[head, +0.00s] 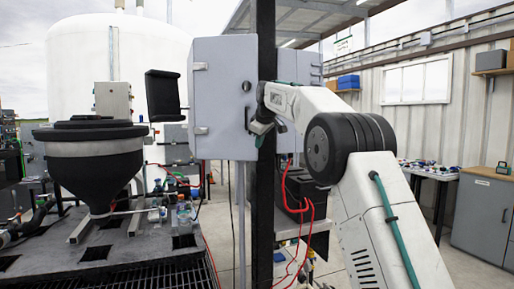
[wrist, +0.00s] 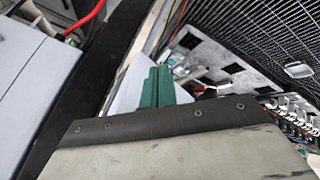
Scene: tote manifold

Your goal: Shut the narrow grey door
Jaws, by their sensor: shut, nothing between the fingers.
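A narrow grey door (head: 222,100) stands upright on the left of the black post in the head view. It has latch-like fittings on its left edge and a dark round knob near its right edge. I cannot tell how far open it is. My gripper (head: 259,138) is at the door's lower right, in front of the post, and hides part of this area. I cannot tell whether it touches the door. Its green fingers (wrist: 156,87) are together and empty in the wrist view. A pale grey panel, possibly cabinet or door, fills the wrist view's left side.
The black post (head: 265,210) stands close beside my gripper. More grey cabinet (head: 302,66) shows behind it. Red cables (head: 299,225) hang at lower right of the post. A workbench stands far right.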

